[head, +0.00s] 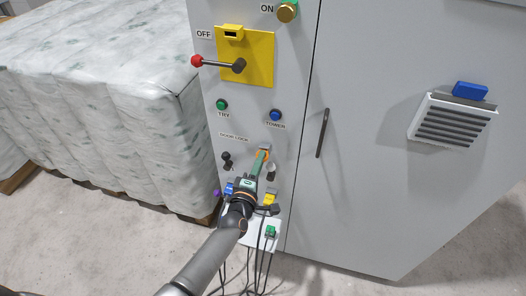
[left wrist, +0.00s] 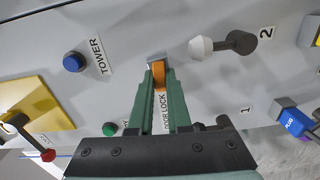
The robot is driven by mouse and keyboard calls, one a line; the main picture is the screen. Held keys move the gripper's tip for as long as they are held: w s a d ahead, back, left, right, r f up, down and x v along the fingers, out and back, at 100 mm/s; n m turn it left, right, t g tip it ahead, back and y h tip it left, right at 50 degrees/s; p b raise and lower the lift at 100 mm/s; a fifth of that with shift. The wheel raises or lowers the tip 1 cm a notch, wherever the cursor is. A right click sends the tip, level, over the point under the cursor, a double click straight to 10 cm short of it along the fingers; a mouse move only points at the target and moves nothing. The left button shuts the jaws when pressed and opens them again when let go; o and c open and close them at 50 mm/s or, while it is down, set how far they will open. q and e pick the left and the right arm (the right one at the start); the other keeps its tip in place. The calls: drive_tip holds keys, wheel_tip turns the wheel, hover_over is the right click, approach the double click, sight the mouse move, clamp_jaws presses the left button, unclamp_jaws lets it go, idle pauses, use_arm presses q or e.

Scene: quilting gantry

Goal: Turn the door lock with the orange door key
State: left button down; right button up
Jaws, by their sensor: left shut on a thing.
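The orange door key (left wrist: 158,76) sits between the green fingers of my left gripper (left wrist: 159,72) in the left wrist view. Its far end meets the silver door lock (left wrist: 155,58); how deep it sits in the lock cannot be told. In the head view my left gripper (head: 264,154) reaches up to the lock on the grey cabinet panel, with a bit of orange at its tips. The gripper is shut on the key. The fingers hide part of the lock and key. The DOOR LOCK label (head: 234,136) is left of the lock. My right gripper is not in view.
A red-tipped handle (head: 197,61) juts from the yellow plate (head: 262,72). Wrapped bales (head: 110,100) stand left.

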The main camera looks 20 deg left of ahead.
use_arm(q)
drive_tip(key=c, duration=0.8)
unclamp_jaws()
drive_tip(key=s, duration=1.3)
drive_tip(key=s+f+m+g, duration=0.3)
drive_tip(key=s+f+m, duration=0.1)
drive_tip(key=s+m, duration=0.1)
drive_tip(key=s+a+f+m+g+h, duration=0.1)
drive_tip(key=s+f+m+g, duration=0.1)
drive_tip(key=s+f+m, duration=0.2)
drive_tip(key=s+f+m+g, duration=0.3)
drive_tip(key=s+m, duration=0.4)
drive_tip(key=m, duration=0.3)
drive_tip(key=shift+s+a+f+g+h, duration=0.2)
drive_tip(key=shift+s+f+g+h, duration=0.1)
drive_tip(key=shift+s+f+h, duration=0.1)
